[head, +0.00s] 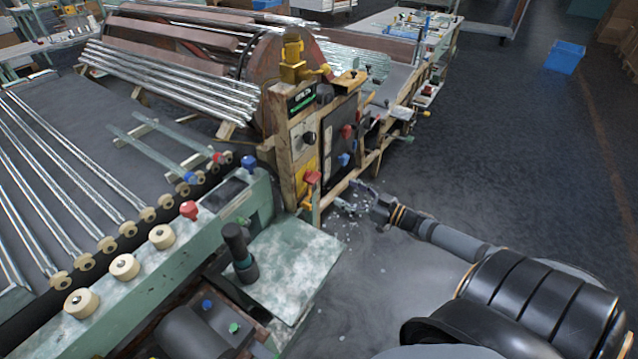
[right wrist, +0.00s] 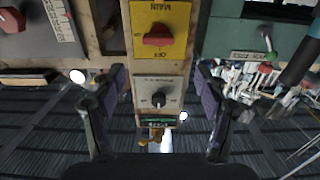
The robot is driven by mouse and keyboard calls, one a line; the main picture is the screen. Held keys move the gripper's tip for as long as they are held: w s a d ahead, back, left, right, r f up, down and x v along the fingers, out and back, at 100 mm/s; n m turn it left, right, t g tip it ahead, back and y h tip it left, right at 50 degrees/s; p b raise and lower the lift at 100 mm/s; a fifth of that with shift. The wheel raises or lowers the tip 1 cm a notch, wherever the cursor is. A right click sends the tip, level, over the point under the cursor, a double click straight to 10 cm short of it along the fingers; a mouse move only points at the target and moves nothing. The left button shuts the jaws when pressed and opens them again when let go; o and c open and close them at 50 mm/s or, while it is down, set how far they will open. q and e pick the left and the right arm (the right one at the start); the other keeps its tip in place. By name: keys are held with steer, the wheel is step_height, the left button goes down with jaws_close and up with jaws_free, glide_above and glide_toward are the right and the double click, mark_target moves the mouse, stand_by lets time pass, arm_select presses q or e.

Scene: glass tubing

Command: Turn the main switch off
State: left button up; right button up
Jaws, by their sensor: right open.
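The main switch is a red knob (right wrist: 157,36) on a yellow plate (right wrist: 180,16), upside down at the top of the right wrist view. The plate carries the words MAIN and OFF. In the head view the red knob (head: 312,178) sits on the near face of the wooden control post. My right gripper (head: 357,199) is open and empty, to the right of and slightly below the knob in the head view. In the right wrist view its two fingers (right wrist: 160,80) are spread, apart from the switch. My left gripper is not in view.
A black dial (right wrist: 159,100) on a pale plate shares the post with the switch. A dark panel with several coloured knobs (head: 347,131) faces right. A green machine bed (head: 285,262) lies in front of the post. Open floor (head: 480,150) is on the right.

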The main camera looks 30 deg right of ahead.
mark_target(318, 179)
steer(key=b+x, duration=0.2)
steer(key=x, duration=0.7)
steer(key=shift+w+d+b, duration=0.1)
steer(key=shift+w+b, duration=0.05)
steer(key=shift+b, duration=0.2)
steer(key=shift+w+a+f, duration=0.1)
steer(key=shift+w+a, duration=0.15)
steer(key=shift+w, duration=0.3)
steer(key=c, duration=1.2)
